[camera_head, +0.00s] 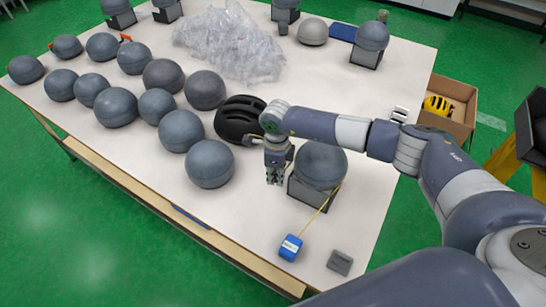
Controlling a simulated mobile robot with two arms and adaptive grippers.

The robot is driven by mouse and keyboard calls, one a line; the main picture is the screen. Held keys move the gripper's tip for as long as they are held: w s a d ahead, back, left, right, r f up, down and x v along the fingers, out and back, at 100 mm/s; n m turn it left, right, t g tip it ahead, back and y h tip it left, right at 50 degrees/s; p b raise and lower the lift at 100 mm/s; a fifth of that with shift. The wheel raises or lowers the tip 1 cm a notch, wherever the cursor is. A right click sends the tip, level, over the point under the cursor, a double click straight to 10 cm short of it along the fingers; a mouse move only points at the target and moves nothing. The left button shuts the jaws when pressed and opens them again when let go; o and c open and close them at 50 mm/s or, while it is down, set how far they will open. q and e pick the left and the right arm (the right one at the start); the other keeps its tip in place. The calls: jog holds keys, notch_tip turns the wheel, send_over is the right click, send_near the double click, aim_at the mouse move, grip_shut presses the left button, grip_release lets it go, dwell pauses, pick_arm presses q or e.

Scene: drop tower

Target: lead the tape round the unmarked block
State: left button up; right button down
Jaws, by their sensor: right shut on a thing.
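A blue tape case (290,248) lies near the table's front edge. Its thin yellow tape (322,206) runs up and right, along the right side of a dark grey block (312,194); farther on it is hidden. A grey ball (320,163) rests on this block. I see no mark on the block, but its far sides are hidden. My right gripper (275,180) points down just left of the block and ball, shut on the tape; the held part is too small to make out. My left gripper is not in view.
A small grey piece (340,262) lies right of the tape case. A black helmet (240,119) and several grey balls (181,130) crowd the left. Clear plastic wrap (230,42) lies behind. A box (450,103) stands off the right edge. The table (245,215) is bare left of the case.

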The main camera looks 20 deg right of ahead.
pick_arm(q)
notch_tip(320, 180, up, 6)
jog(key=p, duration=0.5)
pick_arm(e)
jog(key=s+d, duration=1)
jog(key=s, duration=0.5)
pick_arm(q)
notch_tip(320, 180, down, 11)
jog(key=b, duration=1)
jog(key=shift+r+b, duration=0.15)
jog(key=shift+b, duration=0.2)
pick_arm(e)
jog(key=w+d, duration=0.5)
jog(key=d, duration=0.4)
jog(key=w+d, duration=0.4)
jog(key=d, duration=0.6)
jog(key=shift+w+r, duration=0.3)
jog(key=shift+w, duration=0.05)
jog(key=shift+s+a, duration=0.1)
